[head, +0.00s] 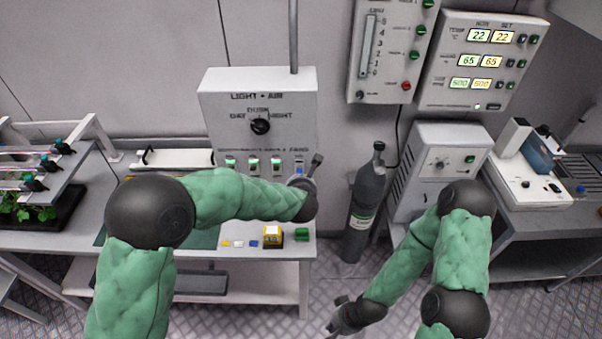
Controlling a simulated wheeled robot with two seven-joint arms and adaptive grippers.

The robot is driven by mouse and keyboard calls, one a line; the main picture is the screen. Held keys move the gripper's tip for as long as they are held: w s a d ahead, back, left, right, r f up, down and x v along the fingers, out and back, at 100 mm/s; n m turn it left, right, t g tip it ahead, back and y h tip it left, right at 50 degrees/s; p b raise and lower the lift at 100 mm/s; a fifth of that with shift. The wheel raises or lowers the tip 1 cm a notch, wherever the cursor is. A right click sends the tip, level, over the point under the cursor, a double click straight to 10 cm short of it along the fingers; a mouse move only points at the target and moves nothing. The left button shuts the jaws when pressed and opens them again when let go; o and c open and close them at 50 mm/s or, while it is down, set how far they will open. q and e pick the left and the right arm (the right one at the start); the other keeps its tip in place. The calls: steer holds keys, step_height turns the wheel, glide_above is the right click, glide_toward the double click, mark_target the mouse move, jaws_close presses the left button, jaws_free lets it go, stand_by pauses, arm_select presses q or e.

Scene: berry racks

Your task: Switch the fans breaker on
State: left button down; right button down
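The white LIGHT - AIR box (212,100) stands at the back of the left bench, with a black DUSK/DAY/NIGHT knob (260,126). Below the knob is a row of breakers; the three on the left show green windows. The fans breaker (299,164) is at the right end under the FANS label, without a visible green window. It is partly hidden by my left gripper (308,174), which is right in front of it; contact cannot be told. Its fingers are too small and overlapped to read. My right gripper (338,317) is low over the floor, fingers apart and empty.
A dark gas cylinder (364,205) stands right of the bench. A yellow block (272,236) and a green block (302,234) lie near the bench's front edge. A plant rack (40,190) is at left. Control panels (482,60) and a white cabinet (440,150) are at right.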

arm_select(q)
steer(key=p, duration=0.2)
steer(key=g+p, duration=0.1)
steer(key=p, duration=0.1)
steer(key=shift+r+g, duration=0.3)
steer(key=shift+r+p, duration=0.1)
steer(key=shift+p, duration=0.2)
steer(key=shift+r+p, duration=0.45)
steer(key=shift+r, duration=0.25)
steer(key=shift+r, duration=0.1)
